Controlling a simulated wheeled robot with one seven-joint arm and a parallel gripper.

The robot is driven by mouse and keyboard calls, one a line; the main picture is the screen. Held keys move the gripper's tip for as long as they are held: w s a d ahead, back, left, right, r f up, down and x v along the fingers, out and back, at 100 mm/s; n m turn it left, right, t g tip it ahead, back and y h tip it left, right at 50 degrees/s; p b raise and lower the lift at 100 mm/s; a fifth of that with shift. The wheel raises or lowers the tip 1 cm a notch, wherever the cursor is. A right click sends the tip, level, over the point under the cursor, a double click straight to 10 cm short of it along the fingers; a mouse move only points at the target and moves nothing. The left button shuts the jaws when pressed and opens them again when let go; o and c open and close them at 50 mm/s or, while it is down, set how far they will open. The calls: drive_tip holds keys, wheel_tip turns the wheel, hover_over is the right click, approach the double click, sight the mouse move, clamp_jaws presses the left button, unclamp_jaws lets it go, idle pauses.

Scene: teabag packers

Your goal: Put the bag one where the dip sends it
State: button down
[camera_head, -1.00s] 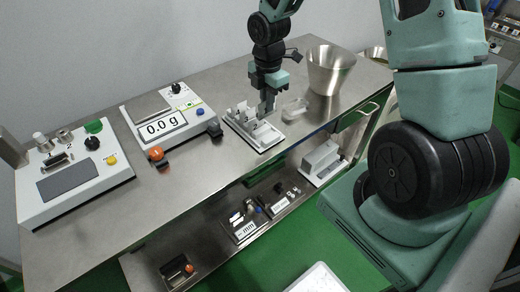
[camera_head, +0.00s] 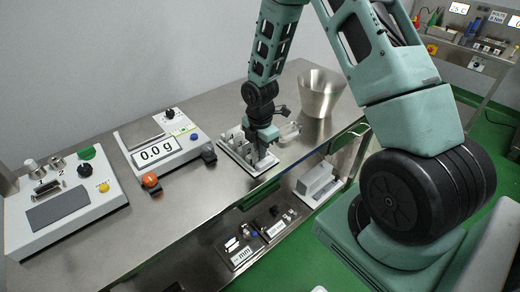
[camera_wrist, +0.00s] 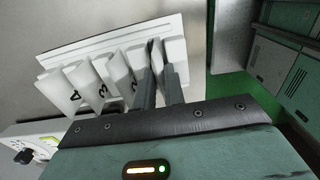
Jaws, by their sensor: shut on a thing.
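A white rack (camera_wrist: 105,38) holds a row of white bags in the wrist view. One is marked 4 (camera_wrist: 60,91) and the one beside it is marked 3 (camera_wrist: 85,80). My gripper (camera_wrist: 160,76) is at the right end of the row, shut on a white bag (camera_wrist: 157,58) between its two grey fingers. Its number is hidden, so I cannot read that it is bag one. In the head view my gripper (camera_head: 258,152) is down at the white rack (camera_head: 236,160) on the steel bench.
A scale reading 0.0 g (camera_head: 157,151) and a control box with a dark pad (camera_head: 60,207) stand left of the rack. A clear dish (camera_head: 288,131) and a steel bucket (camera_head: 318,96) stand to the right. A lower shelf carries small devices (camera_head: 238,250).

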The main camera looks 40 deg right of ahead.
drive_tip(key=shift+f, duration=0.2)
drive_tip(key=c, duration=1.5)
unclamp_jaws()
drive_tip(key=shift+r, duration=0.1)
wheel_tip(320, 180, up, 12)
drive_tip(key=s+a+r+m, duration=0.3)
drive_tip(key=s+a+r, duration=0.15)
drive_tip(key=a, duration=0.45)
drive_tip(key=s+a+r+m, duration=0.25)
drive_tip(key=s+a, duration=0.25)
drive_tip(key=a, duration=0.4)
drive_tip(key=s+a+r+m, duration=0.1)
drive_tip(key=s+a, duration=0.1)
drive_tip(key=s, duration=0.3)
drive_tip(key=s+a+r+m, duration=0.1)
drive_tip(key=s+a+m, duration=0.1)
drive_tip(key=s, duration=0.3)
drive_tip(key=s+a+m, duration=0.2)
drive_tip(key=s, duration=0.2)
drive_tip(key=shift+s+a+r+m+y, duration=0.2)
drive_tip(key=shift+s+r+m+y, duration=0.1)
drive_tip(key=shift+s+r, duration=0.1)
